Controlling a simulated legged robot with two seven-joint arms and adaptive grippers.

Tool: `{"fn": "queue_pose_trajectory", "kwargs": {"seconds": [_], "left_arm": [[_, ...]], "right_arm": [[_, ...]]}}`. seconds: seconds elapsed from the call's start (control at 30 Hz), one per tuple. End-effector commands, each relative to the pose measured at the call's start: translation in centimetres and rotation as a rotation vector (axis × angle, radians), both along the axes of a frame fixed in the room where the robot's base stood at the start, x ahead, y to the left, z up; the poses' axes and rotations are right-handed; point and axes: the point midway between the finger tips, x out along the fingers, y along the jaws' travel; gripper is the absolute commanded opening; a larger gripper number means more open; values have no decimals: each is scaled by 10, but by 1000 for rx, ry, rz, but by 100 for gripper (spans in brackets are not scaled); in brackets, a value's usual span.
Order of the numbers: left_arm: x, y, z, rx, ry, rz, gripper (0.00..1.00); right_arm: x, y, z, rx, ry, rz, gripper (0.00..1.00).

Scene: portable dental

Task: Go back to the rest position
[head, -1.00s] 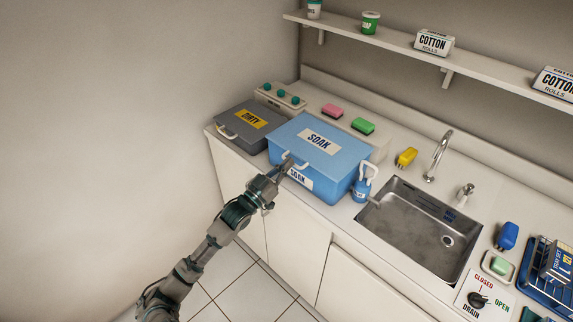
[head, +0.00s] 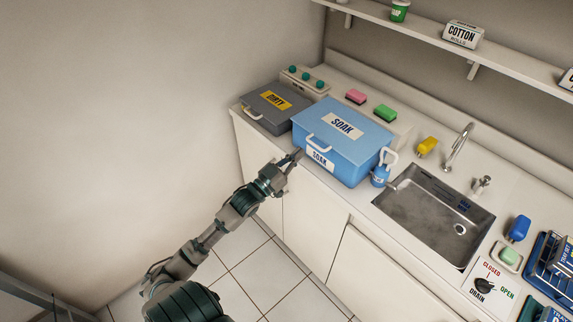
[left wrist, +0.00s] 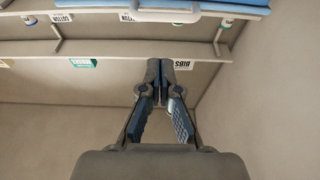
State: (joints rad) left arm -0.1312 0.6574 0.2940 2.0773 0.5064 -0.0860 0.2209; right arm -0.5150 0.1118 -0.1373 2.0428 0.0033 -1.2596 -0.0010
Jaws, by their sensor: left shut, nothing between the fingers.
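My left gripper (head: 294,158) is shut and empty in the head view. It hangs in front of the counter, just short of the blue SOAK box (head: 346,138) and its white front handle. In the left wrist view the two fingers of the left gripper (left wrist: 164,64) are together at the tips, with nothing between them. The SOAK box has its lid down. My right gripper is in neither view.
A grey DIRTY box (head: 265,110) stands left of the SOAK box. Floor (head: 250,275) in front of the cabinets is clear.

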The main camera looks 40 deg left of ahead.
Motion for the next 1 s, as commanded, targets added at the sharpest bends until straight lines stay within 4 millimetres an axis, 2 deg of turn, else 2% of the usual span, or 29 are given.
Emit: {"fn": "queue_pose_trajectory", "kwargs": {"seconds": [0.1, 0.27, 0.57, 0.67, 0.77, 0.87, 0.9, 0.97, 1.0], "left_arm": [[-18, 2, -11, -1, 2, 0, 0], [-32, 3, -18, -1, -1, 0, 0], [-35, 3, -19, 0, -3, 0, 0], [-33, 5, -31, -3, 27, 11, 0], [-30, 9, -72, -6, 128, 45, 0], [-32, 9, -143, -9, 300, 90, 0], [-36, 7, -176, -6, 381, 107, 0], [-47, 0, -226, -3, 507, 125, 0], [-56, -6, -258, 3, 589, 134, 0]], "right_arm": [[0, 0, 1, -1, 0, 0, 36], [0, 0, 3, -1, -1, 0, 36], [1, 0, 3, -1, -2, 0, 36], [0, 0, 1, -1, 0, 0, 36], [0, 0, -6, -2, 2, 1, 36], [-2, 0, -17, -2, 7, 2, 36], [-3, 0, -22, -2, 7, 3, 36], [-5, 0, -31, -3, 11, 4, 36], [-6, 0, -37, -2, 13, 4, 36]]}}
